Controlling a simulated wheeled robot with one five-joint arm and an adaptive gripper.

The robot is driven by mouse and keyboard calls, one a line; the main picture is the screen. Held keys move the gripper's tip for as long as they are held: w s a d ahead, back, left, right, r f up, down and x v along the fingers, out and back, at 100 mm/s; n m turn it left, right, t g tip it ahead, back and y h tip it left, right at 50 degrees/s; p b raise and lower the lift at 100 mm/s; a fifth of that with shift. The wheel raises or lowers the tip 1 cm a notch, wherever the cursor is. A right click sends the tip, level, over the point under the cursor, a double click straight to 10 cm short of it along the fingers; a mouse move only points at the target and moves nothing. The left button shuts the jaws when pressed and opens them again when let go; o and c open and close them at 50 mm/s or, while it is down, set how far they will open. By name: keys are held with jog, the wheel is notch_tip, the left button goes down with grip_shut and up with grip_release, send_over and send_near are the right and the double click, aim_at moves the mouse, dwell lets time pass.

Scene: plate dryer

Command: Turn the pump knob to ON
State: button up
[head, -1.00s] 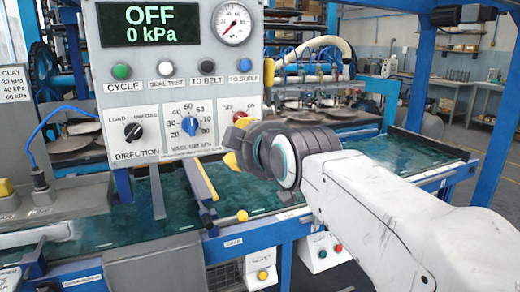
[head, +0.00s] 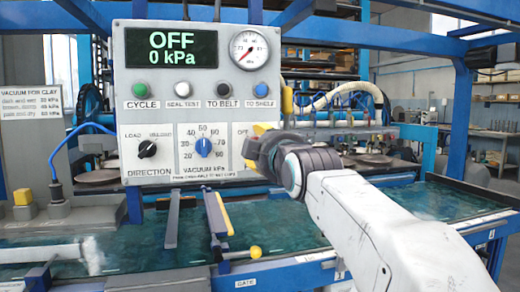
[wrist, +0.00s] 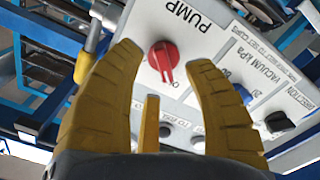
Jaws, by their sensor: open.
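The control panel (head: 165,95) shows OFF and 0 kPa on its display (head: 170,48). The red pump knob (wrist: 163,57) is on the panel under the word PUMP in the wrist view. My gripper (wrist: 164,57) is open, with one yellow finger on each side of the knob in that picture. I cannot tell whether the fingers touch it or how far off it is. In the head view my gripper (head: 260,135) is at the panel's lower right and hides the knob.
A blue vacuum knob (head: 203,147) and a black direction knob (head: 147,149) sit left of my gripper. Round buttons line up above them, including white SEAL TEST (head: 182,88). A gauge (head: 249,50) is at the top right.

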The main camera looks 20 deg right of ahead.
jog(key=shift+w, duration=1.45)
jog(key=shift+o, duration=0.2)
grip_shut()
